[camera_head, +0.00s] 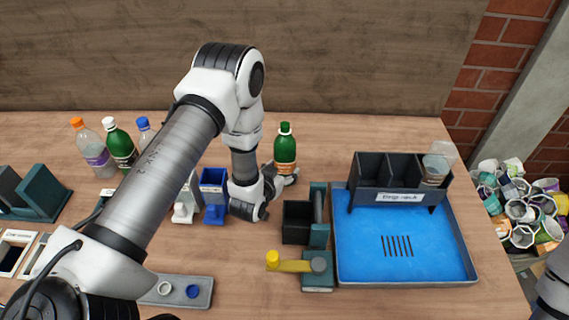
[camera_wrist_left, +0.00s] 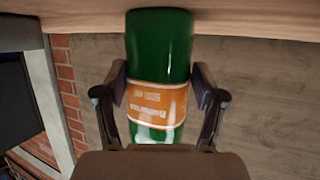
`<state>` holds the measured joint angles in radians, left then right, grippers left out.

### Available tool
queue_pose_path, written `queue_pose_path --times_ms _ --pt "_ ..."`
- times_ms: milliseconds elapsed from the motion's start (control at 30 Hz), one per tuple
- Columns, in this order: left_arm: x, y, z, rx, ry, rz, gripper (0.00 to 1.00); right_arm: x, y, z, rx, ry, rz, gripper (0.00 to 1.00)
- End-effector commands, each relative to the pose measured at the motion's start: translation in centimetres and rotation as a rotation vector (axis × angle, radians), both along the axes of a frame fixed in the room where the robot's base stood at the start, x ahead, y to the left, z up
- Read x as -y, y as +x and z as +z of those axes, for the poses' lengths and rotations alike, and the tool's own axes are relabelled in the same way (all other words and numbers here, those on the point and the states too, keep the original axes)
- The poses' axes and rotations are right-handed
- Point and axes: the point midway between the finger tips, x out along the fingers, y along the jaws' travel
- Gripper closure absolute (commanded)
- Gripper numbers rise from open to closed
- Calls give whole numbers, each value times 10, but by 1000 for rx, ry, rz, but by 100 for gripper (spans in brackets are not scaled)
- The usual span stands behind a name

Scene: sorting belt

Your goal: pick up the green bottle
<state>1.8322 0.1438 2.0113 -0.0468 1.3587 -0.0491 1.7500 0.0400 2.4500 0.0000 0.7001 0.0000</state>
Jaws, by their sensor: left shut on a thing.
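A green bottle (camera_head: 285,148) with a green cap and an orange-and-white label stands upright behind the middle of the table. My left gripper (camera_head: 282,174) is shut on it, low on its body. In the left wrist view the green bottle (camera_wrist_left: 158,50) sits between the two fingers of the left gripper (camera_wrist_left: 161,92), which press on both sides at the label. Whether its base touches the table I cannot tell. A second green bottle (camera_head: 121,147) with a white cap stands at the left, apart from the gripper. My right gripper is not in view.
An orange-capped bottle (camera_head: 92,150) and a blue-capped bottle (camera_head: 146,132) stand at the left. A blue tray (camera_head: 405,270) with a dark rack (camera_head: 370,180) is on the right. A dark box and a yellow-tipped lever (camera_head: 290,265) are in front of the gripper.

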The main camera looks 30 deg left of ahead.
Motion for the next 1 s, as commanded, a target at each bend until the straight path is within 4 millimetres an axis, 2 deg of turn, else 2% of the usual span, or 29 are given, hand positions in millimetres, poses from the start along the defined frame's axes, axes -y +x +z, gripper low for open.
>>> queue_pose_path --times_ms 233,367,600,733,1000 --pt "0 0 2 -1 0 0 68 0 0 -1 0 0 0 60" --pt "0 0 15 0 -1 1 68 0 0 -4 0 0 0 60" --pt "0 1 67 4 -2 1 68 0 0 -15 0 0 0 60" --pt "0 0 91 2 0 0 68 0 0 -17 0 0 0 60" --pt "11 -22 138 -2 0 -1 68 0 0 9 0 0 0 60"
